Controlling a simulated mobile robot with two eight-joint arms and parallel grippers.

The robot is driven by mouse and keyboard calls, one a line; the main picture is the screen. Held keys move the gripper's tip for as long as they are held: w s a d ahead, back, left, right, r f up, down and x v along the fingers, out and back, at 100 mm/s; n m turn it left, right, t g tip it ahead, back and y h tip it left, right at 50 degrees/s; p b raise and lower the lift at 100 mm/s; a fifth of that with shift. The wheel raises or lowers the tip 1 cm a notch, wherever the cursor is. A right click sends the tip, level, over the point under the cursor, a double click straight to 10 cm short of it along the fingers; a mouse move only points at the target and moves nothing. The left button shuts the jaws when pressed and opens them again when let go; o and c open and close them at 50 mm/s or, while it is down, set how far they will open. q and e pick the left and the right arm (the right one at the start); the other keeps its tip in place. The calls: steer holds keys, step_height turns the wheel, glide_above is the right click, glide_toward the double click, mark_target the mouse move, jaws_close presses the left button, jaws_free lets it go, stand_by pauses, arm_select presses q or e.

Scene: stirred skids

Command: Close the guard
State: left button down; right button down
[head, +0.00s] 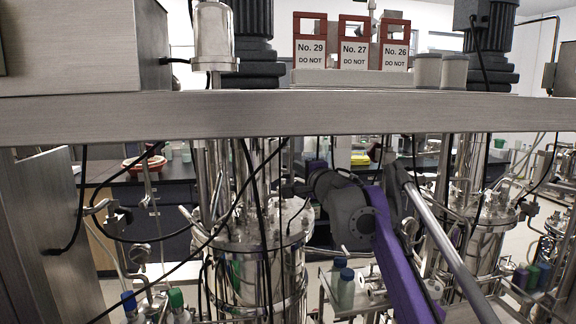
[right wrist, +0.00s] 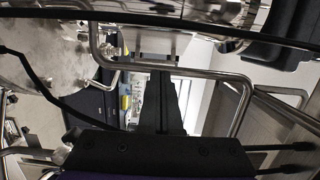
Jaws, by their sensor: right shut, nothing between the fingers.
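No part stands out clearly as the guard, and I cannot tell which piece it is. A slanted silver tube (head: 445,240) runs down to the right beside my purple right arm. A bent steel tube (right wrist: 242,98) crosses the right wrist view beyond my gripper. My right gripper (head: 288,188) is partly lost among the pipes and cables left of my grey wrist joint. In the right wrist view its dark fingers (right wrist: 160,78) are together and empty, pointing away. I cannot tell whether they touch the tube. My left gripper is out of view.
A wide steel beam (head: 290,115) crosses above, carrying red tags (head: 354,42) and several fittings. A steel vessel (head: 262,260) stands left of my arm and another vessel (head: 478,240) stands right. Loose black cables hang between them. Space around my right arm is tight.

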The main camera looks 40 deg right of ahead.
mark_target(278, 157)
steer(key=p+x, duration=0.2)
steer(key=x, duration=0.7)
steer(key=shift+w+a, duration=0.1)
steer(key=shift+w, duration=0.15)
steer(key=shift+w+a+r+p, duration=0.15)
steer(key=shift+w+p, duration=0.45)
steer(key=shift+p, duration=0.05)
steer(key=shift+w, duration=0.2)
steer(key=shift+f, duration=0.25)
